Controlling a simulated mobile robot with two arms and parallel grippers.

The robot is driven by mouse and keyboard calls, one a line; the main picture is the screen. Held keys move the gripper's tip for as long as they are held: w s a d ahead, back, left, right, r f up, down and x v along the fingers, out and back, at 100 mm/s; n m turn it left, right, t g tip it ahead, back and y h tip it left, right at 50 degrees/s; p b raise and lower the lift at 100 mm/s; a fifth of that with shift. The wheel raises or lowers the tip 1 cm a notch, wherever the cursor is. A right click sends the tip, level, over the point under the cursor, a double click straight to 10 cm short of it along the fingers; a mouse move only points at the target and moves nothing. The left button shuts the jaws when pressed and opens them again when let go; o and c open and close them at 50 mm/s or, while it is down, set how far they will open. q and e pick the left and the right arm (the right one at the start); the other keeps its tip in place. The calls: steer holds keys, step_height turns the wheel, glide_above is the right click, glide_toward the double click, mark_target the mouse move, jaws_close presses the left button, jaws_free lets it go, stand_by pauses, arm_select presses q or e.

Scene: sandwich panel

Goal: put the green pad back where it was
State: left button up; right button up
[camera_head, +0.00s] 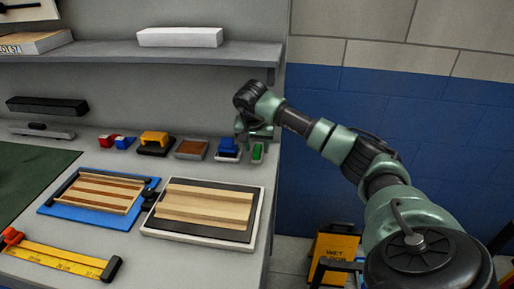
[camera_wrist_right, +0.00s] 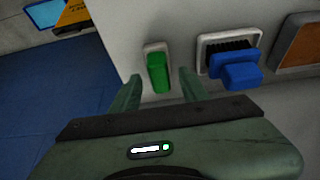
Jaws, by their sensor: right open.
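The green pad (camera_head: 257,151) sits in a small pale holder at the right end of the row of items on the bench. In the right wrist view the green pad (camera_wrist_right: 158,72) stands in its pale holder (camera_wrist_right: 147,48), between the two open fingers of my right gripper (camera_wrist_right: 163,90). The fingers are apart from it on both sides. In the head view my right gripper (camera_head: 256,134) is over the pad and partly hides it. My left gripper is in neither view.
A blue-handled brush (camera_wrist_right: 236,68) in a tray is close beside the pad. A brown block (camera_head: 191,149), a yellow-topped tool (camera_head: 154,142) and red and blue pieces continue the row. Trays with wood panels (camera_head: 205,204) lie in front. A shelf (camera_head: 150,54) overhangs behind.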

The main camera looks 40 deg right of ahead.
steer(key=v, duration=1.1)
steer(key=shift+b, duration=0.3)
